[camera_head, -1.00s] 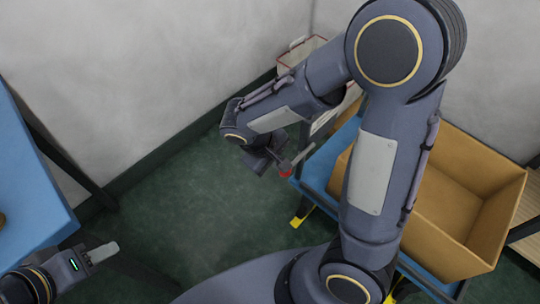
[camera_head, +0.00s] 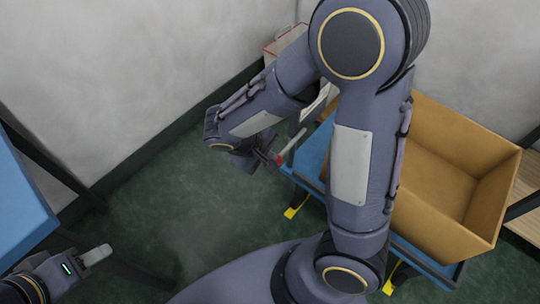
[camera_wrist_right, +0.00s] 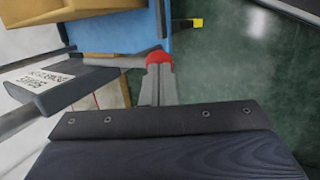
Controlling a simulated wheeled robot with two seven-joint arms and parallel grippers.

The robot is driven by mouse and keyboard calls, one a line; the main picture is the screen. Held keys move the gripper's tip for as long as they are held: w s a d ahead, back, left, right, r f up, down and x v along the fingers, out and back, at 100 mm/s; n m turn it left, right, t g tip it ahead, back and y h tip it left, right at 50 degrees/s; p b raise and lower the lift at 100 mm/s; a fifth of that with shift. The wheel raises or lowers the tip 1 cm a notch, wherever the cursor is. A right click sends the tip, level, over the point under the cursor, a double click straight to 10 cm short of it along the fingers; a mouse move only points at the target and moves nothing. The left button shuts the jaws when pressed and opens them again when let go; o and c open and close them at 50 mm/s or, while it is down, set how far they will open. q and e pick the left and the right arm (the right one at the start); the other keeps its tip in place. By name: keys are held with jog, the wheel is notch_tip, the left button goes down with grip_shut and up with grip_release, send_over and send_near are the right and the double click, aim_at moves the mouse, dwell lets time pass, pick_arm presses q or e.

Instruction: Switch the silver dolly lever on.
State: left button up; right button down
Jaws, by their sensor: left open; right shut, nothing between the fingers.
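The silver lever (camera_head: 296,143) with a red tip (camera_head: 279,160) stands out beside the blue dolly's near left corner. In the right wrist view the red tip (camera_wrist_right: 158,57) sits at the far end of my right gripper's fingers, and a grey bar (camera_wrist_right: 122,63) runs left from it. My right gripper (camera_head: 267,157) is shut and empty, its fingertips (camera_wrist_right: 158,68) at the red tip; whether they touch it I cannot tell. My left gripper (camera_head: 98,255) is open and empty at the lower left, far from the lever.
The dolly's blue deck (camera_head: 314,163) carries an open cardboard box (camera_head: 460,135). A yellow part (camera_head: 295,208) shows at the dolly's foot. In the wrist view a dark block with a white label (camera_wrist_right: 60,85) is close on the left. A blue table (camera_head: 22,205) stands at left; green floor between is clear.

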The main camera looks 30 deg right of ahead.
notch_tip(320, 180, down, 11)
jog(key=d+t+h+b, duration=0.2)
jog(key=h+b, duration=0.5)
jog(key=b, duration=0.7)
jog(key=shift+w+d+m, duration=0.15)
jog(key=shift+w+m, duration=0.15)
jog(key=shift+w, duration=0.15)
jog(key=shift+f, duration=0.1)
